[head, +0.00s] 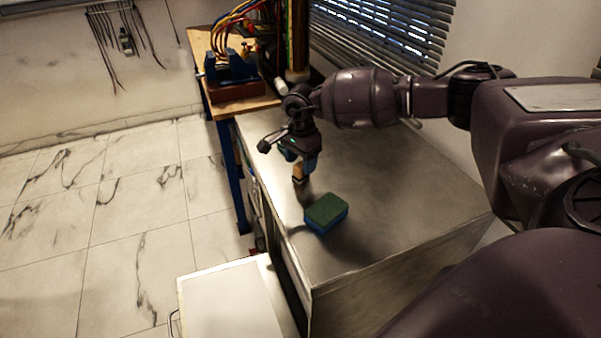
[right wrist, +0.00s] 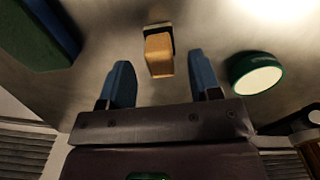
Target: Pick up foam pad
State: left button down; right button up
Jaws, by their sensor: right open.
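A sponge-like pad (head: 326,213) with a green top and blue lower layer lies flat on the metal bench top, and looks like the foam pad. Part of it shows at the upper left in the right wrist view (right wrist: 40,35). My right gripper (head: 300,161) is above the bench, behind the pad in the head view, and apart from it. Its blue fingers are open and empty. A small tan block with a dark end (right wrist: 159,55) is seen between the fingers in the right wrist view, not gripped. My left gripper is not in view.
A green round object with a pale face (right wrist: 256,73) is right of the fingers in the right wrist view. The metal bench (head: 400,205) is clear to the pad's right. A blue vise-like fixture (head: 232,68) and cables stand behind. A white box (head: 228,305) is at the front left.

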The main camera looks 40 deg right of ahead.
aim_at(301, 165)
notch_tip(301, 165, down, 2)
jog(key=shift+f, duration=0.1)
jog(key=shift+c, duration=0.4)
grip_shut()
jog(key=shift+r, duration=0.2)
notch_tip(301, 165, up, 20)
jog(key=p, duration=0.1)
jog(key=shift+f, duration=0.1)
